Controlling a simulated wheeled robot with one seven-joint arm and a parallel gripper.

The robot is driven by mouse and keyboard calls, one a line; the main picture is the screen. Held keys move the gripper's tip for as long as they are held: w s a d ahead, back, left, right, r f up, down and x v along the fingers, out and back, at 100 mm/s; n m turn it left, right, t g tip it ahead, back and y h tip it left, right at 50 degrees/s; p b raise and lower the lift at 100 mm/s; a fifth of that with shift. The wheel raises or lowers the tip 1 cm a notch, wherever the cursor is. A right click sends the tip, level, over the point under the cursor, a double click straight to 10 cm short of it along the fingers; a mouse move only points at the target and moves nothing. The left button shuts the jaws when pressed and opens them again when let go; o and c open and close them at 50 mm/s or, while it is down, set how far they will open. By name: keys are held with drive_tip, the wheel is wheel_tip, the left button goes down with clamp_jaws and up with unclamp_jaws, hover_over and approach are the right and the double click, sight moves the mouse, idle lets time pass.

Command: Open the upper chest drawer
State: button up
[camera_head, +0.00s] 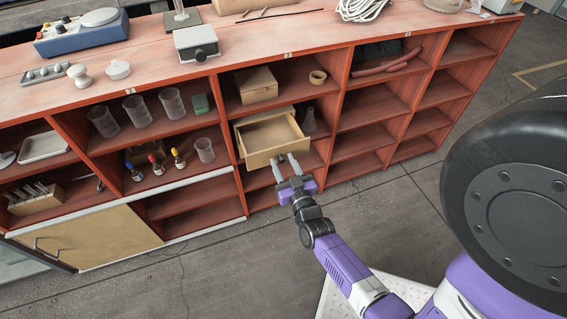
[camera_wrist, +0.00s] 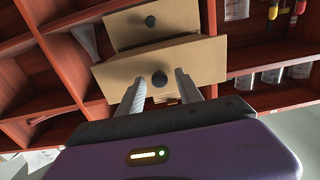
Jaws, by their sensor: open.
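The small tan chest (camera_head: 262,115) stands in a shelf bay. Its upper drawer (camera_head: 268,136) is pulled out, and its empty inside shows from above. The wrist view looks upside down. There the upper drawer's front (camera_wrist: 205,62) is nearest, and the lower drawer's front (camera_wrist: 178,20) with its dark knob (camera_wrist: 150,21) is further back. My gripper (camera_head: 285,162) is open at the upper drawer's front. In the wrist view its fingers (camera_wrist: 158,84) lie either side of the upper drawer's dark knob (camera_wrist: 160,78). I cannot tell whether they touch it.
The red shelf unit (camera_head: 289,57) surrounds the chest. A wooden box (camera_head: 256,84) and tape roll (camera_head: 317,77) sit in the bay above. A flask (camera_head: 309,120) stands right of the chest. Beakers (camera_head: 136,111) and small bottles (camera_head: 156,164) are to the left. The floor in front (camera_head: 400,215) is clear.

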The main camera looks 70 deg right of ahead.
drive_tip(key=v, duration=0.8)
drive_tip(key=shift+p, duration=0.3)
drive_tip(key=shift+d, duration=0.1)
drive_tip(key=s+a+r+n+t+y+p, duration=0.1)
drive_tip(key=s+a+r+n+y+p, duration=0.2)
drive_tip(key=a+r, duration=0.6)
drive_tip(key=s+a+r+n+t+y+p, duration=0.1)
drive_tip(key=s+a+r+n+y+p, duration=0.2)
drive_tip(key=a+r+y, duration=0.3)
drive_tip(key=s+a+r+n+t+y+p, duration=0.1)
drive_tip(key=s+a+r+n+y+p, duration=0.2)
drive_tip(key=a+r, duration=0.9)
wheel_tip(320, 180, up, 2)
drive_tip(key=shift+s+r+n+y+p, duration=0.1)
drive_tip(key=shift+s+n+y+p, duration=0.3)
drive_tip(key=shift+y, duration=0.5)
